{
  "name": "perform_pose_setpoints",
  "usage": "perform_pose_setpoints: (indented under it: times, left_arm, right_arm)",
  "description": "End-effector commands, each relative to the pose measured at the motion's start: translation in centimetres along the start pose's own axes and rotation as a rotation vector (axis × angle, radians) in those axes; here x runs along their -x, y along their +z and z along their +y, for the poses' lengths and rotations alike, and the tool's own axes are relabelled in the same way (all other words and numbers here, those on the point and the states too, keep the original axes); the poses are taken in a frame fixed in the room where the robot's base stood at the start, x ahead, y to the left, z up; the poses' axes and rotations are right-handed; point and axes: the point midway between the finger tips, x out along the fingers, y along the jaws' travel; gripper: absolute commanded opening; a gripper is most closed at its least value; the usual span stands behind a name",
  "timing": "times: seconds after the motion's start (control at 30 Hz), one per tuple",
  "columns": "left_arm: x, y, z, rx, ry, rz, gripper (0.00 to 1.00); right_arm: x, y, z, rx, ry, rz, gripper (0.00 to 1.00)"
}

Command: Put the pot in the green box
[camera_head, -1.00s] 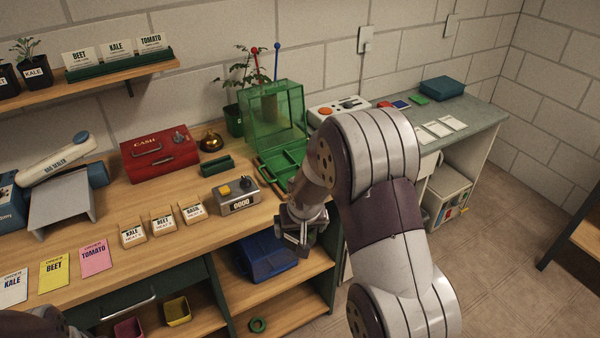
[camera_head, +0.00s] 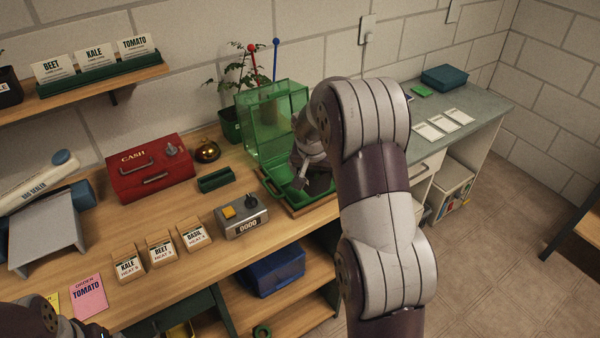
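The green box (camera_head: 265,183) sits on the wooden bench with its see-through green lid (camera_head: 258,125) standing up at the back. My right gripper (camera_head: 301,184) reaches down over the open base of the box. I cannot tell whether its fingers are open or shut, and no pot can be made out between them. A dark pot with a label (camera_head: 8,88) is cut off at the left end of the wall shelf. Another dark green pot with a tall plant (camera_head: 230,125) stands behind the box. Only part of my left arm shows at the bottom left; its gripper is out of view.
A red cash box (camera_head: 150,168), a brass bell (camera_head: 207,150), a small green tray (camera_head: 215,180) and a grey counter device (camera_head: 242,217) stand left of the box. Seed packets (camera_head: 162,252) stand in front. A blue bin (camera_head: 275,272) is on the shelf below.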

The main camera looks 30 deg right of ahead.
Motion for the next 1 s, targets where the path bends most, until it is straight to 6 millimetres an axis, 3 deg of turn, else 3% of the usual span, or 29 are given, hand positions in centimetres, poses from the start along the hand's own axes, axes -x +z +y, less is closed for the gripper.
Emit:
perform_pose_setpoints:
  times: [0.2, 0.5, 0.87, 0.9, 1.0]
  left_arm:
    - [1.5, -0.2, 0.0, 0.000, 0.000, 0.000, 1.00]
    - [2.4, -0.3, 0.0, 0.000, 0.000, 0.000, 1.00]
    - [1.9, -0.2, 0.0, 0.000, 0.000, 0.000, 1.00]
    - [1.9, -0.2, 0.0, 0.000, 0.000, 0.000, 1.00]
    - [2.0, -0.3, 0.0, 0.000, 0.000, 0.000, 1.00]
  right_arm:
    - [-3.7, -2.0, -3.7, 0.001, -0.001, 0.002, 0.57]
    - [-7.8, -0.8, -4.2, 0.002, 0.000, 0.000, 0.57]
    - [-8.5, -0.6, -4.3, 0.000, -0.002, 0.002, 0.57]
    - [-8.6, -0.5, -4.2, 0.000, -0.002, 0.001, 0.98]
    - [-8.4, -0.6, -4.2, 0.000, -0.002, 0.001, 1.00]
